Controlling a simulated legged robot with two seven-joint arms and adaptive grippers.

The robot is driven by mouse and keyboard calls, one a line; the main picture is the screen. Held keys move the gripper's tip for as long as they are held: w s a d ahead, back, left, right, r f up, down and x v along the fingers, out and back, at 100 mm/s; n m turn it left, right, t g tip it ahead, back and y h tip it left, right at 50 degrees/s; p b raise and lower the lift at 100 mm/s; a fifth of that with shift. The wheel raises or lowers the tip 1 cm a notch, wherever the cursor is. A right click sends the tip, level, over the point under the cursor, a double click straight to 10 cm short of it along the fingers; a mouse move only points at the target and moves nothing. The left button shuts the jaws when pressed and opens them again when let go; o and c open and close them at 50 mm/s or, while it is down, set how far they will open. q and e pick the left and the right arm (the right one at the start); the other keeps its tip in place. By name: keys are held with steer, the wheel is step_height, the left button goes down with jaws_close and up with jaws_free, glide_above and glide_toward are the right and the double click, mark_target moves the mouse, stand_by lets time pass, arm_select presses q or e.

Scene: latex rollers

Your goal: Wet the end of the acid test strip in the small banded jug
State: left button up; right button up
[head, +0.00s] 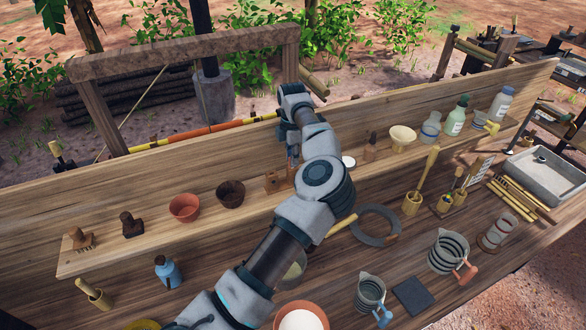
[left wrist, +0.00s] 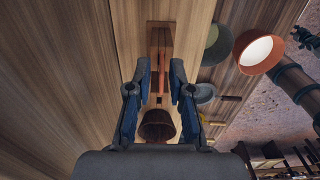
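A small wooden block (head: 275,183) sits on the raised shelf, partly behind my left arm. In the left wrist view, this reddish-brown block (left wrist: 152,38) lies ahead of the fingers, with a thin reddish strip-like piece (left wrist: 161,62) at it; I cannot tell for sure that this is the test strip. My left gripper (left wrist: 152,80) is open, its fingers apart on either side of that piece. My right gripper is not in view.
A brown pot (head: 230,194) and terracotta pot (head: 184,208) stand left of the block. A white-filled terracotta bowl (head: 302,320) is at the front. A grey ring (head: 377,224), wooden holders and a dark square tile (head: 412,296) lie right. Bottles (head: 456,116) line the right shelf.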

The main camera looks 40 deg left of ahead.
arm_select(q)
steer(key=shift+r, duration=0.1)
jaws_close()
steer(key=shift+r, duration=0.2)
steer(key=shift+r+p, duration=0.35)
steer(key=shift+r, duration=0.05)
steer(key=shift+r, duration=0.25)
step_height(320, 180, up, 7)
steer(key=p, duration=0.5)
